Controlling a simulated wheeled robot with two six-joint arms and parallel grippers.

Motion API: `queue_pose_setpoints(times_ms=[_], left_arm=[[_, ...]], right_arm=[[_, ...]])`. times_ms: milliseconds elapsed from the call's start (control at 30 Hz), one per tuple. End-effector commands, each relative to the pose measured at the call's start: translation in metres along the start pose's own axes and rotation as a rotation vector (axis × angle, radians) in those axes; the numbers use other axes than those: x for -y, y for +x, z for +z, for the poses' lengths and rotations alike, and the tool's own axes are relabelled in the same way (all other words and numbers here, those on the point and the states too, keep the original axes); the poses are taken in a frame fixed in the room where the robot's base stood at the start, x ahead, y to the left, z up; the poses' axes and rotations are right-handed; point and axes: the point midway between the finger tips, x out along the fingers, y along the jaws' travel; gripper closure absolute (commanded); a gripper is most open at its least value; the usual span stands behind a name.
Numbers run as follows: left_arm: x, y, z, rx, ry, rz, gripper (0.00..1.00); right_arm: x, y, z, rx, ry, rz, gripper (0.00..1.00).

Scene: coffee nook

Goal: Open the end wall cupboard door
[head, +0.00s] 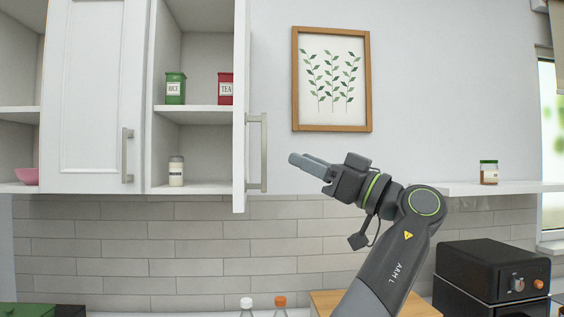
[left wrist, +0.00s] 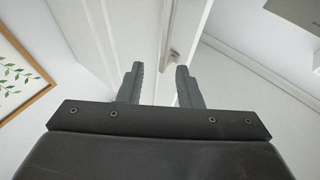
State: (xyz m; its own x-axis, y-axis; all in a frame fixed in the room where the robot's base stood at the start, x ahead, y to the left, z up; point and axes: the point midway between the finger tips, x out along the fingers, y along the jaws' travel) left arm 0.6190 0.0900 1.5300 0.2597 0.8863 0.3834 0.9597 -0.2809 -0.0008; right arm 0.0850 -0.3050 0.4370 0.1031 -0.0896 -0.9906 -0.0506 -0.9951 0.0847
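The end wall cupboard door (head: 239,110) stands swung out, seen nearly edge-on, with the shelves behind it exposed. Its upright metal bar handle (head: 263,153) is on the side facing my gripper. My left gripper (head: 298,160) is to the right of the handle, with its fingers pointing left towards it and a visible gap between. In the left wrist view the two fingers (left wrist: 160,68) are apart with nothing gripped between them. The white door (left wrist: 120,35) and part of its handle (left wrist: 176,53) show beyond the fingertips. My right gripper is not in view.
A framed leaf print (head: 332,127) hangs behind my arm. A wall shelf (head: 455,188) with a jar (head: 488,172) and a black oven (head: 480,275) are at right.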

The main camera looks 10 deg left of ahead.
Motion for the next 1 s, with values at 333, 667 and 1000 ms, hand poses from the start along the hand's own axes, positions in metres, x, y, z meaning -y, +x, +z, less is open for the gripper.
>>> queue_pose_setpoints(times_ms=[333,667,1000], left_arm=[[0.000,-0.070,0.000,-0.001,0.001,0.000,0.68],[0.000,-0.083,0.000,0.000,-0.001,-0.002,0.68],[0.000,-0.083,0.000,0.001,0.000,-0.001,0.68]], right_arm=[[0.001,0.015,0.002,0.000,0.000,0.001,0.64],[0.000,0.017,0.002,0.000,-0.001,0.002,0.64],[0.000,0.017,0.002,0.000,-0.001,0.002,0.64]])
